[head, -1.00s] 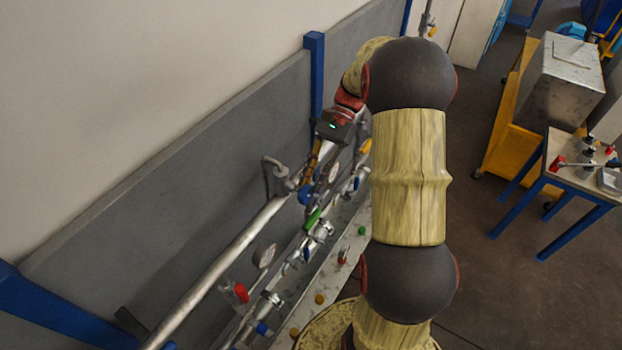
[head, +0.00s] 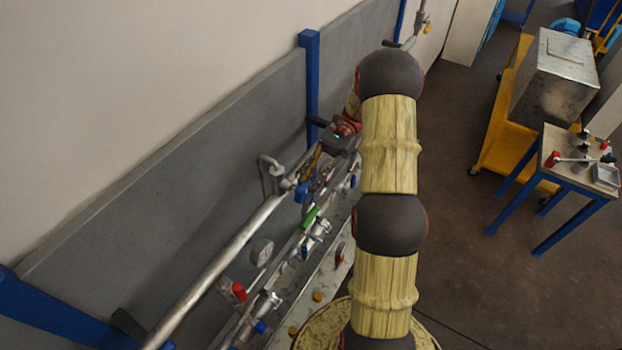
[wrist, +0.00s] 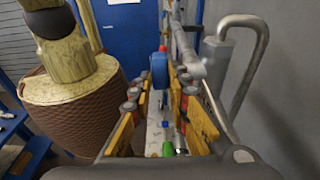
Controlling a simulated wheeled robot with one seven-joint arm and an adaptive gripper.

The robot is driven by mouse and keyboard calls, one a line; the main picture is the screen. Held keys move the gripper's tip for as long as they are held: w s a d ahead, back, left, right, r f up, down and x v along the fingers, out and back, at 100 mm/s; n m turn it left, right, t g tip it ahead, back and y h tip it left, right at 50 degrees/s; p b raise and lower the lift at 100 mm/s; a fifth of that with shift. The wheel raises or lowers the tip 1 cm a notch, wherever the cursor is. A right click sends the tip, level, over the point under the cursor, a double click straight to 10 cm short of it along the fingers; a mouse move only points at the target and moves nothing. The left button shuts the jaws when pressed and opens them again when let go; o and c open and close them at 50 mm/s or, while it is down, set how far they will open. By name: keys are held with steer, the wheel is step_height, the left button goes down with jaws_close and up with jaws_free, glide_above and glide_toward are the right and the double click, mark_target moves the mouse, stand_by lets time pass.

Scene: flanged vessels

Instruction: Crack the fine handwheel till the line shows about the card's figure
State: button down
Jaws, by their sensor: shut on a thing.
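A blue handwheel (head: 301,192) sits on the pipework along the grey wall panel. It shows between my finger pads in the wrist view (wrist: 159,70). My gripper (head: 308,177) reaches down to it from the far side, and its yellow-padded fingers (wrist: 161,77) are shut on the wheel's sides. A gauge (head: 262,252) faces partly away on the nearer pipework, and its reading is too small to make out. I cannot pick out the card in either view.
A thick grey pipe (head: 225,252) runs beside the wheel, with a bent pipe (head: 271,170) rising close by. A red handle (head: 238,291) and a green handle (head: 310,217) sit nearer. A blue-legged table (head: 570,180) stands to the right across open floor.

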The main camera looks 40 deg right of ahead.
steer(key=shift+f, duration=0.1)
stand_by(0.6)
steer(key=c, duration=2)
jaws_free()
steer(key=shift+r+h, duration=0.3)
steer(key=shift+h, duration=0.2)
